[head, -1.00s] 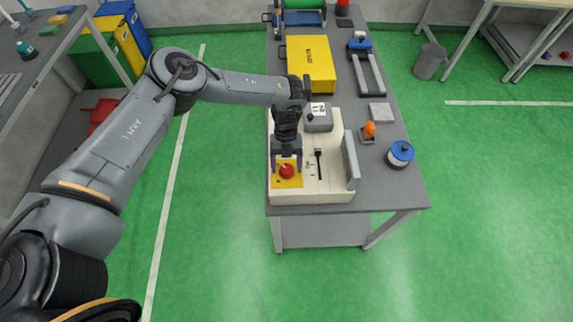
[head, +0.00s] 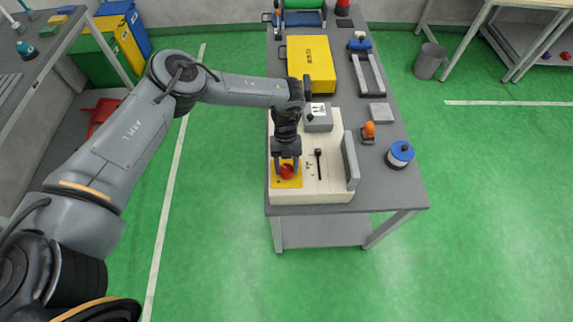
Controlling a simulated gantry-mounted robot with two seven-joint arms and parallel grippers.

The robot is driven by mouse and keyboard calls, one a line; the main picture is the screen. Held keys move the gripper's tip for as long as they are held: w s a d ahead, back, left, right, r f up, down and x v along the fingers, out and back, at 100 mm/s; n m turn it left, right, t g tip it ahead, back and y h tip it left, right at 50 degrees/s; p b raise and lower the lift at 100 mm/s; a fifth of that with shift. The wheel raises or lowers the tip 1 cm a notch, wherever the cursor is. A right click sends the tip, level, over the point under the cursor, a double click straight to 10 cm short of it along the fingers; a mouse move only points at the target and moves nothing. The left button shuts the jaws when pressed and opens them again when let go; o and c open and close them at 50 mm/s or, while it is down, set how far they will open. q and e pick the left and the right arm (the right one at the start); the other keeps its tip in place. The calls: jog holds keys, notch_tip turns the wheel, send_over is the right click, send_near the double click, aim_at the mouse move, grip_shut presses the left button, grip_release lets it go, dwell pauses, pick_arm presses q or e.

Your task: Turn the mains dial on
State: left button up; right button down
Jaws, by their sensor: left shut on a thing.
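A red round knob (head: 287,172) sits on a yellow plate (head: 290,184) at the near left of a cream panel (head: 336,196) on the bench. My left gripper (head: 286,165) points down over it, with its fingers on either side of the knob, shut on it. The fingers hide part of the knob, and any mark showing its setting is too small to read. A grey box (head: 319,124) with a white label and a small black knob stands at the back of the panel. My right gripper is not in view.
A black lever (head: 318,153) stands right of the yellow plate. A raised pale flap (head: 351,162) edges the panel's right side. The bench's near right corner is clear.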

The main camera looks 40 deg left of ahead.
pick_arm(q)
jog(key=shift+s+r+n+p, duration=0.1)
jog(key=shift+r+n+p, duration=0.1)
jog(key=shift+n+p, duration=0.65)
jog(key=n+t+p, duration=0.1)
jog(key=n+p, duration=0.3)
jog(key=n+t+p, duration=0.2)
jog(key=n+p, duration=0.2)
jog(key=p, duration=0.1)
jog(key=n+t+p, duration=0.2)
jog(key=n+p, duration=0.3)
jog(key=shift+s+h, duration=0.3)
jog(key=shift+s, duration=0.05)
jog(key=shift+f+n+t+p, duration=0.15)
jog(key=shift+n+t+p, duration=0.55)
jog(key=shift+n+p, duration=0.75)
jog(key=o, duration=1)
